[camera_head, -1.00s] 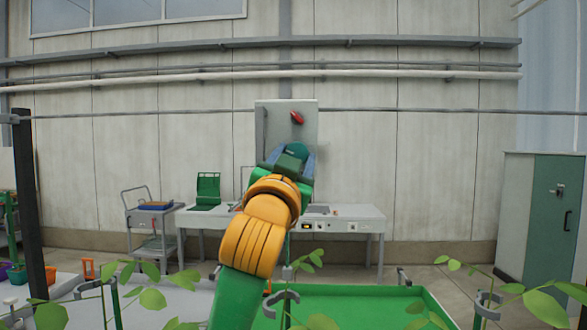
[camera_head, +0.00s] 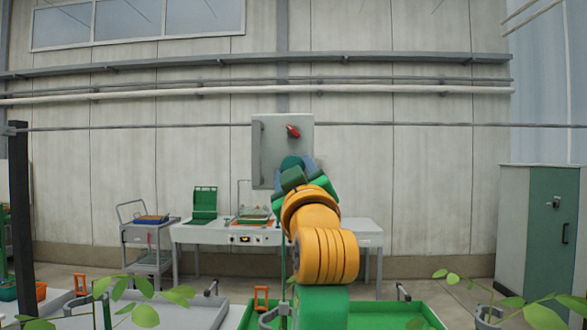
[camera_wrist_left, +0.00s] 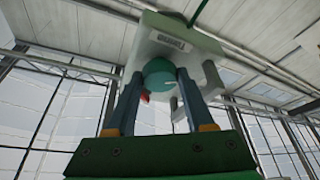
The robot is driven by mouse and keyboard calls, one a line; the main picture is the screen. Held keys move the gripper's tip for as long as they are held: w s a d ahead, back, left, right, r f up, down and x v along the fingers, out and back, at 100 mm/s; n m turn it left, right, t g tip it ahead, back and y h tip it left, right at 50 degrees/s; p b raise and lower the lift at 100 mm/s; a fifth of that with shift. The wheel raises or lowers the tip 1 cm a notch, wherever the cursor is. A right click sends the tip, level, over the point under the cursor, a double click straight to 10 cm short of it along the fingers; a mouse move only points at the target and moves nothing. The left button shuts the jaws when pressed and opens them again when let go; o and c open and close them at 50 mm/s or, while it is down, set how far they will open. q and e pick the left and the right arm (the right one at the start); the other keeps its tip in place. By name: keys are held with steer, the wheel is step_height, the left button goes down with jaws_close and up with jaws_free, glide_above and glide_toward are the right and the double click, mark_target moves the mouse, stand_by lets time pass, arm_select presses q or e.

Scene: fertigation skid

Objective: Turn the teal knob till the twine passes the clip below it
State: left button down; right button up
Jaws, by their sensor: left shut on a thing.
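The teal knob (camera_head: 292,162) is on the lower part of a pale grey panel (camera_head: 268,145) in the head view, partly hidden by my left gripper (camera_head: 294,172). In the left wrist view, the round teal knob (camera_wrist_left: 158,74) sits between the two blue-grey fingers of my left gripper (camera_wrist_left: 160,88), which is shut on it. A thin green line (camera_wrist_left: 198,12) runs up from the panel there; I cannot tell whether it is the twine. I cannot make out the clip. My right gripper is not in view.
A red handle (camera_head: 293,131) is on the panel above the knob. A white bench (camera_head: 205,234) stands below, with a green open case (camera_head: 204,204) on it. A trolley (camera_head: 148,237) is at the left, a green cabinet (camera_head: 551,225) at the right. Leafy plants edge the foreground.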

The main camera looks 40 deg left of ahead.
arm_select(q)
steer(key=shift+r+n+g, duration=0.15)
steer(key=shift+n+g, duration=0.15)
steer(key=shift+n, duration=0.6)
steer(key=shift+c, duration=1.4)
jaws_free()
steer(key=b+v, duration=0.4)
steer(key=v, duration=0.3)
steer(key=shift+w, duration=0.1)
